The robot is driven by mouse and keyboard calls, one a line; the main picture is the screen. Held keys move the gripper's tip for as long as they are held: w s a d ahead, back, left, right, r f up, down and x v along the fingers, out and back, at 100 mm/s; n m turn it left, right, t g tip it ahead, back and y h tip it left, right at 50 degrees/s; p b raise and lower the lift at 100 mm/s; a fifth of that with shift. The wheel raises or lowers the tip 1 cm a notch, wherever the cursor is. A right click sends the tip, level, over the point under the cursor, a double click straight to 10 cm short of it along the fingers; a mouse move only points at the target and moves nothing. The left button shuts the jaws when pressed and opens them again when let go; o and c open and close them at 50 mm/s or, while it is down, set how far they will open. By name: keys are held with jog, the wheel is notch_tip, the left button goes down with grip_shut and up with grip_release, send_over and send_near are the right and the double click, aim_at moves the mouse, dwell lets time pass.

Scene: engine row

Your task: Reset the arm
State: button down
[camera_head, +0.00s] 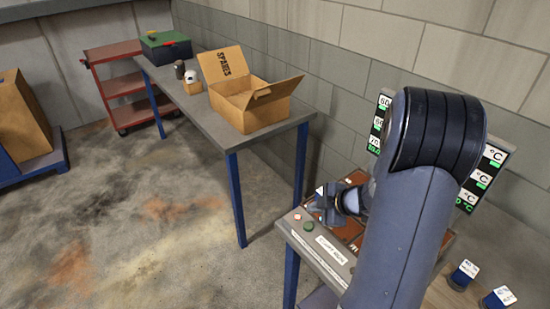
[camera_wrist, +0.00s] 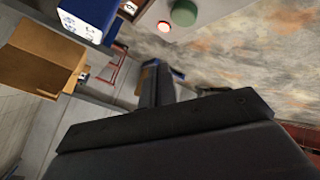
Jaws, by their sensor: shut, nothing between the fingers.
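My gripper (camera_head: 326,203) is at the end of my arm, which fills the right of the head view. It hangs above the panel table (camera_head: 320,255) near a green button (camera_head: 308,226). In the wrist view my gripper (camera_wrist: 156,75) points out over the room with its two dark fingers together and nothing between them.
An open cardboard box (camera_head: 252,96) marked SPARES stands on a long grey table (camera_head: 228,134). A red cart (camera_head: 121,85) stands behind at left. Blue items with white labels (camera_head: 463,274) sit at the lower right. The display board (camera_head: 492,160) is close behind my arm.

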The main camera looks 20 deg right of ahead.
notch_tip(320, 180, down, 2)
jog(key=shift+f+b, duration=0.25)
jog(key=shift+b, duration=0.95)
jog(key=shift+r+b, duration=0.35)
jog(key=shift+b, duration=0.9)
notch_tip(320, 180, up, 6)
jog(key=p, duration=0.6)
jog(key=shift+f, duration=0.1)
notch_tip(320, 180, down, 6)
jog(key=b, duration=0.5)
jog(key=shift+r+b, duration=0.2)
jog(key=shift+b, duration=0.2)
jog(key=shift+r+p, duration=0.25)
jog(key=shift+p, duration=1.55)
